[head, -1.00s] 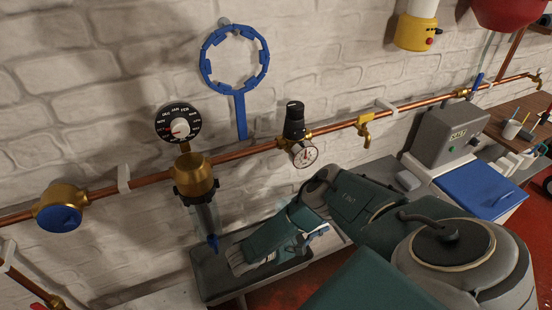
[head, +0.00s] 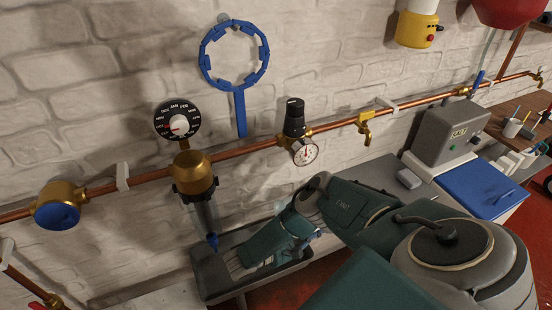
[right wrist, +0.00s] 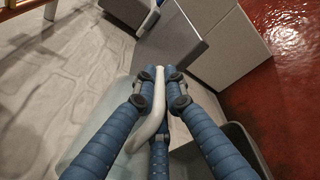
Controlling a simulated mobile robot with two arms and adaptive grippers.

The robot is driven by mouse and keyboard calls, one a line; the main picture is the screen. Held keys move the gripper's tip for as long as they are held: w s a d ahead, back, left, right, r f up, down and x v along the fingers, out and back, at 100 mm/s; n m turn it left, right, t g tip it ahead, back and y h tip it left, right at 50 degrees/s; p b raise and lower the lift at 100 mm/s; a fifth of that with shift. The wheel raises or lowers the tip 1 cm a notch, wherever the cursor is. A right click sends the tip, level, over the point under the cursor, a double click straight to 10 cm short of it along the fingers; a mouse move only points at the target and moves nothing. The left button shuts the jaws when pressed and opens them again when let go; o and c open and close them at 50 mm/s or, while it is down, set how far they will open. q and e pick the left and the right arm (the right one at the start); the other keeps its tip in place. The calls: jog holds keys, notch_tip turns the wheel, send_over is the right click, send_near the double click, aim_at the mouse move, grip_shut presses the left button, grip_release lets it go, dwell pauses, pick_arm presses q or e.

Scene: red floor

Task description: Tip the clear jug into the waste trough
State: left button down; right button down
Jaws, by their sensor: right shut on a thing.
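The clear jug (right wrist: 108,125) shows as a pale see-through body in the right wrist view, left of its whitish curved handle. My right gripper (right wrist: 160,76) is shut on that handle with its blue fingers. In the head view my right arm hides most of the jug and the gripper; only pale bluish bits show beside the wrist. The waste trough (head: 212,283) is a dark grey open trough against the wall, below the wrist. Its grey edge also shows in the right wrist view (right wrist: 246,150), right of the fingers. The jug's contents cannot be made out. My left gripper is not in view.
A copper pipe (head: 235,155) runs along the brick wall with a gauge (head: 304,151), a brass tap (head: 365,128) and a brass filter (head: 193,173) hanging near the trough. A grey salt box (head: 449,135) and a blue-lidded bin (head: 478,188) stand to the right.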

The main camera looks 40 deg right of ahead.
jog(key=shift+a+f+h+b, duration=0.2)
jog(key=shift+f+h+b, duration=0.3)
jog(key=shift+f+b, duration=0.7)
jog(key=shift+a+f+h+b, duration=0.15)
jog(key=shift+f+h+b, duration=0.35)
jog(key=shift+f+b, duration=0.7)
dwell(0.4)
jog(key=shift+p, duration=0.3)
jog(key=shift+y, duration=0.8)
jog(key=r+p, duration=0.4)
jog(key=shift+w+d+r, duration=0.1)
jog(key=shift+d+r, duration=0.25)
jog(key=shift+d, duration=0.05)
